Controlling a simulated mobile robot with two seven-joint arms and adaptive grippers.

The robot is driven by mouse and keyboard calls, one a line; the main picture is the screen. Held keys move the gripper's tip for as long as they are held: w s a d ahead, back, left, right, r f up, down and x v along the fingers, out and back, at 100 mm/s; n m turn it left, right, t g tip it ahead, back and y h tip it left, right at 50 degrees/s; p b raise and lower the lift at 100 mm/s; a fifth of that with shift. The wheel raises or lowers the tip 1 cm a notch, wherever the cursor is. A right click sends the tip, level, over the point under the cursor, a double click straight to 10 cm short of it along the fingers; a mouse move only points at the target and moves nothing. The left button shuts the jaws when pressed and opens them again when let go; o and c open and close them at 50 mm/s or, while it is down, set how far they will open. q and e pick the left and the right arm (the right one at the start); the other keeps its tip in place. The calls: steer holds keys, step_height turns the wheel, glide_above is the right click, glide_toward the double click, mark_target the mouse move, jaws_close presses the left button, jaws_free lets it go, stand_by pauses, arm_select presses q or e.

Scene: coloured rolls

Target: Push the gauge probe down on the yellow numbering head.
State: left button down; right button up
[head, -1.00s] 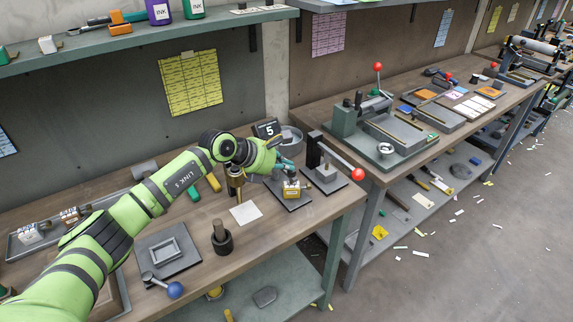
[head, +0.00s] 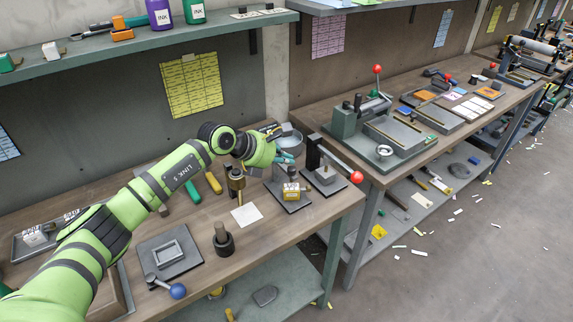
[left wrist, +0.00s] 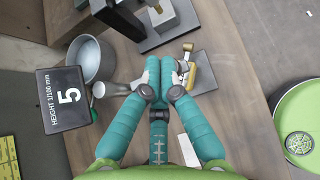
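The yellow numbering head (head: 291,191) sits on a dark plate (head: 296,206) near the right end of the near bench. In the left wrist view the numbering head (left wrist: 190,72) lies just beyond my fingertips, partly hidden by them. The gauge display (left wrist: 68,99) reads 5, and a grey metal part (left wrist: 100,90) is beside it. I cannot clearly make out the probe. My left gripper (head: 286,160) is above and behind the numbering head. Its teal fingers (left wrist: 168,66) are drawn together, with nothing visible held. I cannot tell whether they touch anything. My right gripper is out of view.
A black lever press with a red knob (head: 356,177) stands right of the numbering head. A grey bowl (left wrist: 88,60) is beyond the gauge display. The bench's front edge is close.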

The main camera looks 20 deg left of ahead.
arm_select(q)
step_height(320, 180, up, 6)
steer(key=p, duration=0.3)
steer(key=shift+f, duration=0.15)
